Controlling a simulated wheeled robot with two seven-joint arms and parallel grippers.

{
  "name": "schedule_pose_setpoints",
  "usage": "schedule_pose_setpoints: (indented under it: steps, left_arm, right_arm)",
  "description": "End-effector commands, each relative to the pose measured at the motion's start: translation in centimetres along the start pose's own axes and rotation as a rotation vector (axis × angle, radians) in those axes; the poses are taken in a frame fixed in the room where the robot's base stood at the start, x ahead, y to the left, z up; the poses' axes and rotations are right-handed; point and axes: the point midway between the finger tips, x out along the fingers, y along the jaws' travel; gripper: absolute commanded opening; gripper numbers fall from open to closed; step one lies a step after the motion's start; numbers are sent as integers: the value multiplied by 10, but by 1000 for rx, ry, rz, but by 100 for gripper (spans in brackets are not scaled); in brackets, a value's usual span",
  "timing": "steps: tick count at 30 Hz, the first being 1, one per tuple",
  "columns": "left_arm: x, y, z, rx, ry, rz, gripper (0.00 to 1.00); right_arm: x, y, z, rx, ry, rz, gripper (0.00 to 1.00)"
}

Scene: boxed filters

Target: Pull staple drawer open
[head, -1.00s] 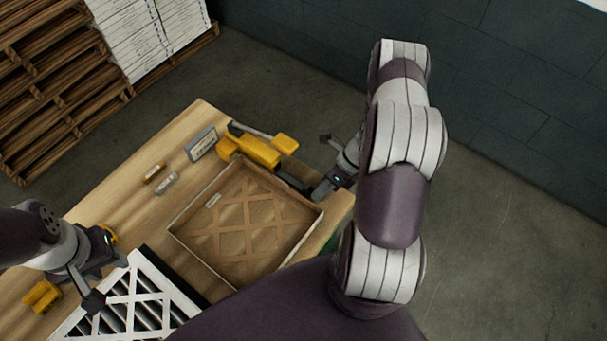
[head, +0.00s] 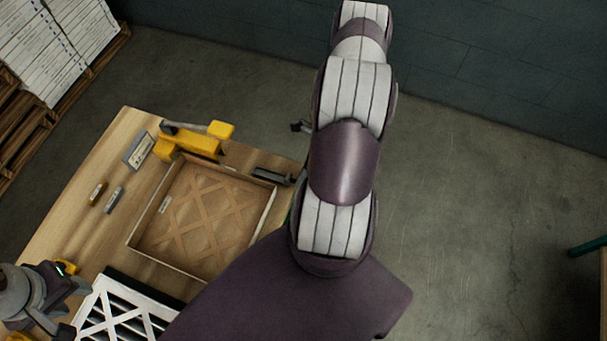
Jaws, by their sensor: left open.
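The yellow stapler (head: 190,146) lies along the far edge of the wooden table, behind the open carton. A dark bar (head: 272,176) sits to its right, apart from the yellow body, by the table's right edge. I cannot tell whether this bar is the staple drawer or part of my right gripper. My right gripper (head: 300,126) is mostly hidden behind my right arm; one dark tip shows, and its grip is hidden. My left gripper (head: 74,306) is open at the lower left, beside the white filter and far from the stapler.
The open carton (head: 133,240) fills the middle of the table (head: 85,170). A white-framed filter (head: 120,312) lies in front of it. A small label sign (head: 138,150) and two small blocks lie to the left. A loaded pallet stands at far left.

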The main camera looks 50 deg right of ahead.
Motion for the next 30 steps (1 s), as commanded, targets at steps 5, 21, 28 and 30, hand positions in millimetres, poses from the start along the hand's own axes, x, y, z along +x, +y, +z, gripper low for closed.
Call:
schedule_pose_setpoints:
  steps: [5,21,28,30]
  left_arm:
    - [0,0,0,0,0,0,43]
    - [26,0,3,0,0,0,43]
    - [31,0,4,0,0,0,43]
    - [31,0,4,0,0,0,43]
  right_arm:
    - [0,0,0,1,1,0,36]
    - [-94,-2,-1,-1,1,-8,36]
    - [-125,0,-1,0,1,-3,36]
    - [-127,1,0,1,1,-1,36]
